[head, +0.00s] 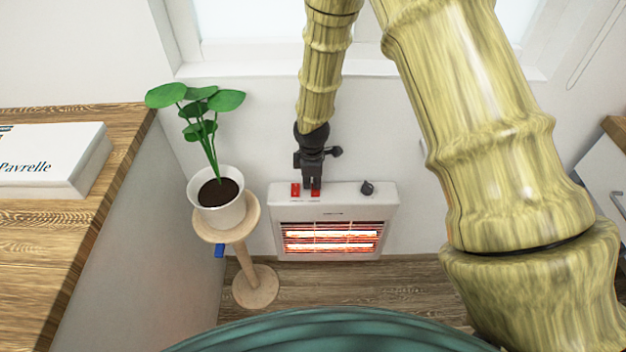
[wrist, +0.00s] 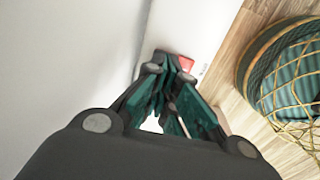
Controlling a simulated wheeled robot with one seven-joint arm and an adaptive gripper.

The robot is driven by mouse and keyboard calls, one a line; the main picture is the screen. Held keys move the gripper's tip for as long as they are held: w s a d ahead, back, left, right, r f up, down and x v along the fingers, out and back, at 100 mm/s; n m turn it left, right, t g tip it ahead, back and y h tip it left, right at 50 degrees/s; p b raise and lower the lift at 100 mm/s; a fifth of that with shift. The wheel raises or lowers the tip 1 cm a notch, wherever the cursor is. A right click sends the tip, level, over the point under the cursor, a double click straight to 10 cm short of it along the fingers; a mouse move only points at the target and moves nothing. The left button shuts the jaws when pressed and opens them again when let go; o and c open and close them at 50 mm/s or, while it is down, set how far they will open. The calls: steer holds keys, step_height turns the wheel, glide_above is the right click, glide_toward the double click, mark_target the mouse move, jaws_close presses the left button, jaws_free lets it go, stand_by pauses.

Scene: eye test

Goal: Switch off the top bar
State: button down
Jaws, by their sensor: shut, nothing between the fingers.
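A white electric heater (head: 286,213) stands against the wall below the window. Two heating bars glow orange behind its grille, the top bar (head: 331,233) and the lower bar (head: 331,248). On its top are a left red switch (head: 295,190), a right red switch (head: 315,192) and a dark knob (head: 367,188). My gripper (head: 314,186) is shut and empty, pointing down at the right red switch and partly covering it. Whether it touches the switch I cannot tell. In the wrist view a red switch (wrist: 187,63) shows just beside the fingertips (wrist: 167,66).
A potted plant (head: 219,215) stands on a wooden pedestal (head: 245,222) close to the heater's left. A wooden counter (head: 60,230) with a white book (head: 50,160) is at far left. A white cabinet (head: 600,172) is at far right. Wooden floor (head: 410,285) lies in front.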

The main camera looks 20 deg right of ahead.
mark_target(312, 186)
steer(key=shift+w+p, duration=0.1)
steer(key=shift+p, duration=0.25)
steer(key=shift+f, duration=0.2)
steer(key=shift+r, duration=0.1)
steer(key=shift+s+a+r, duration=0.15)
steer(key=shift+s, duration=0.6)
steer(key=shift+p, duration=0.3)
steer(key=shift+w+r+p, duration=0.1)
steer(key=shift+r+p, duration=0.35)
steer(key=shift+r, duration=0.15)
step_height(312, 186, up, 13)
steer(key=w+p, duration=0.1)
steer(key=p, duration=0.1)
steer(key=shift+w+d+f, duration=0.15)
steer(key=shift+w+d, duration=0.05)
steer(key=shift+d, duration=0.05)
